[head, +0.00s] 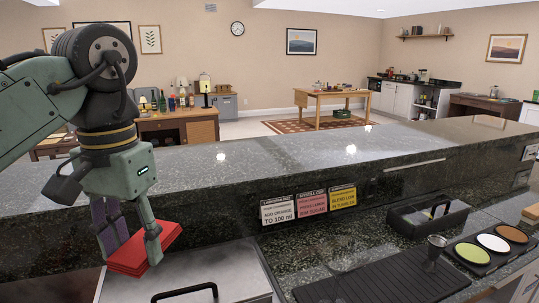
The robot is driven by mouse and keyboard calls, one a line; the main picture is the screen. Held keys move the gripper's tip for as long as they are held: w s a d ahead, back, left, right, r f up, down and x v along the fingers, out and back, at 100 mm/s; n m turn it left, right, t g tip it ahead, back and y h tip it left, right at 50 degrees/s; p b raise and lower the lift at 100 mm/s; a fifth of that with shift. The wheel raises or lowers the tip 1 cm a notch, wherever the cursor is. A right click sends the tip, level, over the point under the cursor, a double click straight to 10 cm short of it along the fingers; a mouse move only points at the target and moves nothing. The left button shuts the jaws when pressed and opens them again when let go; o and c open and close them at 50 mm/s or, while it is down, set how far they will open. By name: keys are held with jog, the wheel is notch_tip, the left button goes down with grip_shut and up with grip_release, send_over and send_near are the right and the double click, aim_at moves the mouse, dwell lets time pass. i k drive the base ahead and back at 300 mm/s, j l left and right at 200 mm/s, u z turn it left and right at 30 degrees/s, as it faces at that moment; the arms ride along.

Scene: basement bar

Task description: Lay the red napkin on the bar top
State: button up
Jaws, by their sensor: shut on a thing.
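The red napkin (130,258) is a flat folded red piece in the head view at the lower left. My gripper (128,243) is shut on it, with one finger in front of it and the other behind at its left. The napkin is held in front of the raised bar's dark face, with a steel surface lower in the picture. The bar top (270,165) is a long dark speckled stone slab running across the view behind and above the napkin. The part of it at the far left is hidden by my arm.
White, pink and yellow cards (310,202) are on the bar's front face. Below are a steel lid with a handle (190,281), a black ribbed mat (380,284), a dark caddy (428,217) and a tray with coloured discs (492,243). The bar top's middle looks clear.

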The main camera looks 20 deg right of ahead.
aim_at(309, 165)
jog(key=i+l+z, duration=0.15)
jog(key=l, duration=0.2)
jog(key=i+l+z, duration=0.2)
jog(key=i+l, duration=0.15)
jog(key=l, duration=0.15)
jog(key=i+l, duration=0.2)
jog(key=l, duration=0.1)
